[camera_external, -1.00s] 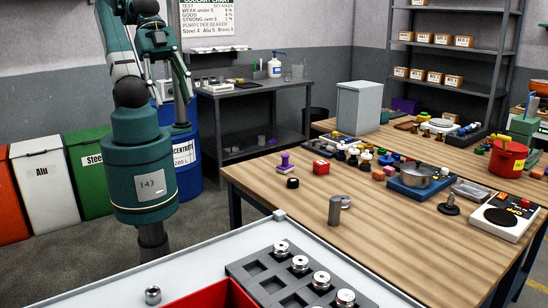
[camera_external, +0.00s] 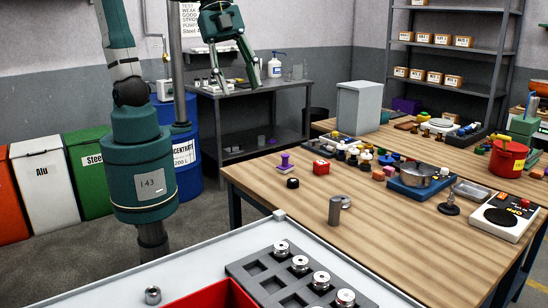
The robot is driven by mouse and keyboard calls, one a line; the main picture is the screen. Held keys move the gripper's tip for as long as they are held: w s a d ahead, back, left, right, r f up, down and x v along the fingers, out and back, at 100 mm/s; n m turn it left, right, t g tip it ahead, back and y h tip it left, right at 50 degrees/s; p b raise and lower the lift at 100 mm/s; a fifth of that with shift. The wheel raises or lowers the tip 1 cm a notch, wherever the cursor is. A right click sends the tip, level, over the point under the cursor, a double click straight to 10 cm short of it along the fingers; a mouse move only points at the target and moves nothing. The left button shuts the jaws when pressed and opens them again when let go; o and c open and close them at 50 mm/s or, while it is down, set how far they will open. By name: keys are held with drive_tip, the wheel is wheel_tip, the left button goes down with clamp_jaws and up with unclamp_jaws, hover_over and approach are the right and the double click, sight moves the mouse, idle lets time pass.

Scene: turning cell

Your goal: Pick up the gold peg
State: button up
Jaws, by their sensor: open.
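My gripper (camera_external: 234,72) is open and empty, with its two fingers spread and pointing down. In the picture it shows in front of the dark back bench, up and to the left of the wooden table (camera_external: 290,196). It is clear of the pieces on that table. I cannot single out a gold peg for certain. A crowded group of small coloured pieces (camera_external: 354,152), some of them yellow, stands at the middle of the wooden table. They are too small to tell apart. A grey upright cylinder (camera_external: 335,211) stands nearer the front.
A grey box (camera_external: 358,108), a blue-based tray with a metal bowl (camera_external: 420,174), a red pot (camera_external: 507,158) and a scale (camera_external: 503,215) stand on the table. A dark rack (camera_external: 270,284) with several silver parts is in front. The table's left front is mostly clear.

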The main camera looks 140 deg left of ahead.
drive_tip(key=w+a+f+m+g, duration=0.1)
drive_tip(key=w+a+f, duration=0.15)
drive_tip(key=a, duration=0.65)
drive_tip(key=w+a+f+m+g, duration=0.1)
drive_tip(key=w+a+f, duration=0.15)
drive_tip(key=a, duration=0.65)
drive_tip(key=w+a+f+m, duration=0.15)
drive_tip(key=w+a, duration=0.25)
drive_tip(key=a, duration=0.5)
drive_tip(key=s+a+f+m, duration=0.1)
drive_tip(key=s+a+f, duration=0.1)
drive_tip(key=a+f, duration=0.4)
drive_tip(key=s+a+f+g+h, duration=0.1)
drive_tip(key=a+f, duration=0.4)
drive_tip(key=a, duration=0.8)
drive_tip(key=s+a+f+m+h+p, duration=0.1)
drive_tip(key=s+a+f, duration=0.3)
drive_tip(key=a, duration=0.6)
drive_tip(key=shift+s+a+f+m+g, duration=0.1)
drive_tip(key=shift+f+m+g, duration=0.1)
drive_tip(key=shift+f, duration=0.45)
drive_tip(key=shift+a+f+m+g, duration=0.1)
drive_tip(key=shift+f+m, duration=0.05)
drive_tip(key=shift+f, duration=0.5)
drive_tip(key=shift+s+a+f, duration=0.2)
drive_tip(key=shift+a+f, duration=0.05)
drive_tip(key=shift+a, duration=0.05)
drive_tip(key=shift+w+d+f, duration=0.15)
drive_tip(key=shift+f, duration=1.15)
